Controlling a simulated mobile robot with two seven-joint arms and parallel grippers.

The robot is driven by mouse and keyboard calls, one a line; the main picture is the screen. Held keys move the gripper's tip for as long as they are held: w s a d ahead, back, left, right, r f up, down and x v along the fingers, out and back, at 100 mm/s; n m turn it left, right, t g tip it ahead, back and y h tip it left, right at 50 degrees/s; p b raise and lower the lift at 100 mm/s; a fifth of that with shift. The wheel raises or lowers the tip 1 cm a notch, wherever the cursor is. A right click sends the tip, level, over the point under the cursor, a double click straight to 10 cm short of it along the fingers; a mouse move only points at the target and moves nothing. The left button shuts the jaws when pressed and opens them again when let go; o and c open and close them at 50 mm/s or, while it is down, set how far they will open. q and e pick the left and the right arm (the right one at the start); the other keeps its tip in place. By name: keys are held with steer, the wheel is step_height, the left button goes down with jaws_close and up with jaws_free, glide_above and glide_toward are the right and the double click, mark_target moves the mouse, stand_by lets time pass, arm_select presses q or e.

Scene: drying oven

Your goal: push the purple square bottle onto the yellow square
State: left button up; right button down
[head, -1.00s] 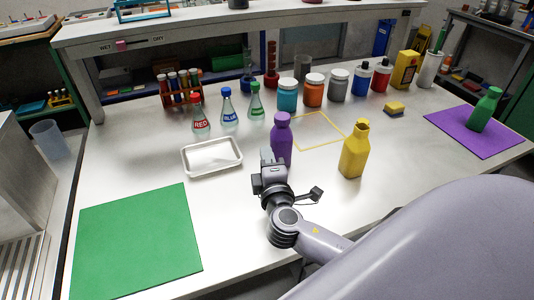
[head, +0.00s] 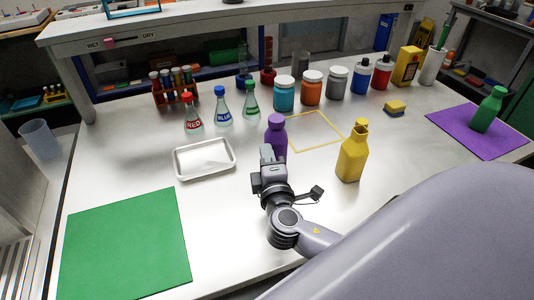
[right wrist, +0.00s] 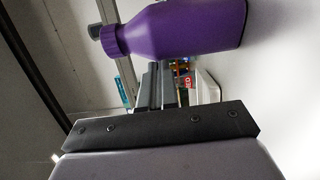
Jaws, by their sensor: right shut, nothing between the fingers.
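The purple square bottle (head: 276,132) stands upright on the white table, just left of the yellow square outline (head: 331,123). In the right wrist view the bottle (right wrist: 185,28) appears sideways, just beyond the finger area and off to one side of it. My right gripper (head: 267,152) is shut and empty, on the near side of the bottle, and hides its lower part. Its fingers also show in the right wrist view (right wrist: 157,85). I cannot tell whether they touch the bottle. My left gripper is not in view.
A yellow bottle (head: 353,152) stands right of the gripper, near the outline's front corner. A white tray (head: 178,162) lies to the left. Flasks and jars (head: 284,94) line the back. A green mat (head: 125,245) lies front left. The outlined area is empty.

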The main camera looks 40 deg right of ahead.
steer(key=w+d, duration=0.1)
steer(key=d, duration=0.2)
steer(key=w+d+b, duration=0.1)
steer(key=d, duration=0.3)
steer(key=w+d, duration=0.1)
steer(key=d, duration=0.2)
steer(key=shift+w+d, duration=0.35)
steer(key=shift+w, duration=0.05)
steer(key=shift+a, duration=0.15)
